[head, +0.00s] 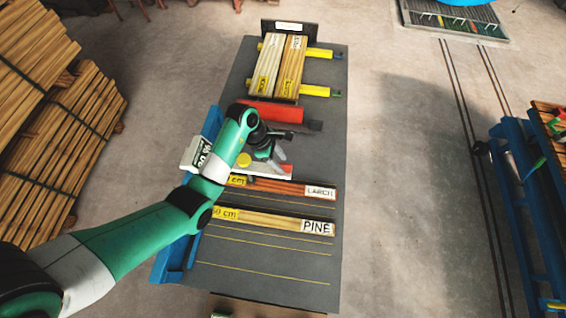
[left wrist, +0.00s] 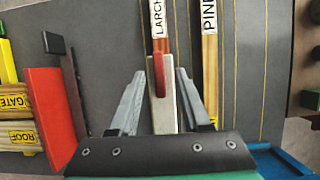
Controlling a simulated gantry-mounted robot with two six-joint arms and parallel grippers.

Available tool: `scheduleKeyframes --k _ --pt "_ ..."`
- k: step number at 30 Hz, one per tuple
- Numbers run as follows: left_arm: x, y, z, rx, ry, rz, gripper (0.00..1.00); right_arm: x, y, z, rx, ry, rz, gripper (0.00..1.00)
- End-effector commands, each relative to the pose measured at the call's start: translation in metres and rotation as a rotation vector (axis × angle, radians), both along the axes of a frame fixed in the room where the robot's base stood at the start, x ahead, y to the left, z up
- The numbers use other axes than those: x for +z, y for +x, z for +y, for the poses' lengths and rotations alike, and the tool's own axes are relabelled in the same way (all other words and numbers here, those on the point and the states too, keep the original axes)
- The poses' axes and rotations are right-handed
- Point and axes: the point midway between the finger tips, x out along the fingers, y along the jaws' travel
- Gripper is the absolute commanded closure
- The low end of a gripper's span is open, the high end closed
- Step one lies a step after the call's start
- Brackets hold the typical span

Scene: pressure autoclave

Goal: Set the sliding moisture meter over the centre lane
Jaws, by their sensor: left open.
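The moisture meter is a white unit with a dark display (head: 205,155) and a yellow button at the left edge of the bench. Its pale arm with a red handle (head: 285,168) reaches over the grey bench top, just above the LARCH bundle (head: 290,186). My left gripper (head: 274,156) is at that handle. In the left wrist view, the open fingers (left wrist: 161,78) stand on either side of the red handle (left wrist: 158,72) and white bar (left wrist: 164,112), with gaps visible on both sides. My arm hides part of the meter. My right gripper is not in view.
The PINE bundle (head: 275,220) lies nearer than LARCH, with thin yellow lane lines in front. A red block (head: 268,111) and a rack of labelled boards (head: 280,65) stand farther back. Stacked timber (head: 50,150) is at left; a blue-framed stand (head: 528,190) is at right.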

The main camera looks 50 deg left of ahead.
Motion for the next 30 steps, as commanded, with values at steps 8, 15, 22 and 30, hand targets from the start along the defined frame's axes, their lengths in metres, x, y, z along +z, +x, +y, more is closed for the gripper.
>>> scheduleKeyframes --k 8,15,22,30 --pt "-0.022 0.006 -0.007 -0.001 0.000 -0.002 0.53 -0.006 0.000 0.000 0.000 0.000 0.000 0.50" --pt "-0.022 0.006 -0.007 -0.001 0.000 -0.002 0.61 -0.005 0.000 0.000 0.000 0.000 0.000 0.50" --pt "-0.021 0.006 -0.007 0.000 0.000 -0.001 1.00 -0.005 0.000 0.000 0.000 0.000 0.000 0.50" --pt "-0.021 0.006 -0.007 0.000 0.000 -0.001 1.00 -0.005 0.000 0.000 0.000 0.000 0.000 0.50"
